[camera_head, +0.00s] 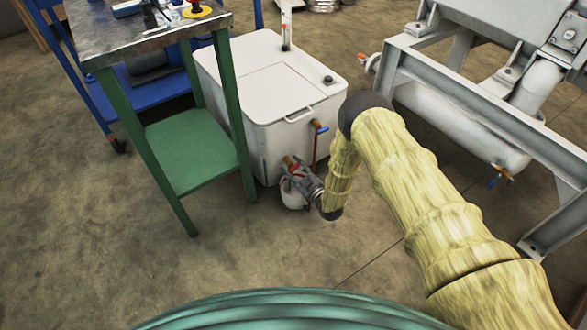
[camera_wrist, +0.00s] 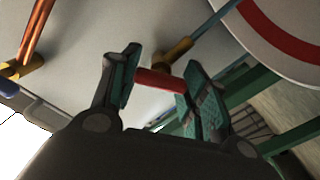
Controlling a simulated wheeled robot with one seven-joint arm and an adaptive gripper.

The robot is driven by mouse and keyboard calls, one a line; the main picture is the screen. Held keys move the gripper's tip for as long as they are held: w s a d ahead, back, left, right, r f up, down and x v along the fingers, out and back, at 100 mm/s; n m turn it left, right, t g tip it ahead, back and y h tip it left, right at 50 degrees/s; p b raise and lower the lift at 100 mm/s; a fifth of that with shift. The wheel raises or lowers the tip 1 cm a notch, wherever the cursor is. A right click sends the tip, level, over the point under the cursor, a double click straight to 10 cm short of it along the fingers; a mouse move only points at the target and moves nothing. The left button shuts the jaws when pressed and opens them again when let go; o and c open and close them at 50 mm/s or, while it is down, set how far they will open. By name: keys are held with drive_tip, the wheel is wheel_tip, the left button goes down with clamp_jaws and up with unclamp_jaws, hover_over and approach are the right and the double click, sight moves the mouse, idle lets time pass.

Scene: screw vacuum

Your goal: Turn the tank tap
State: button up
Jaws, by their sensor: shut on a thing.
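The white tank (camera_head: 285,85) stands on the floor left of my arm, with a flat lid on top. The tank tap, low on the tank's front, has a brass body (camera_wrist: 177,50) and a red handle (camera_wrist: 158,82). In the wrist view my gripper (camera_wrist: 157,88) has its two teal-padded fingers on either side of the red handle, shut on it. In the head view my gripper (camera_head: 303,180) is at the tank's lower front corner, and it mostly hides the tap. The exact contact of the pads is hard to see.
A white vessel (camera_head: 293,196) with a red stripe is below the tap. A brass fitting with a blue handle (camera_head: 321,128) and a reddish pipe is higher on the tank. A green-legged workbench (camera_head: 190,150) stands close left. A grey metal frame (camera_head: 470,95) is at right.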

drive_tip(key=shift+s+f, duration=0.1)
drive_tip(key=o, duration=1)
drive_tip(key=shift+o, duration=0.2)
drive_tip(key=v, duration=1.2)
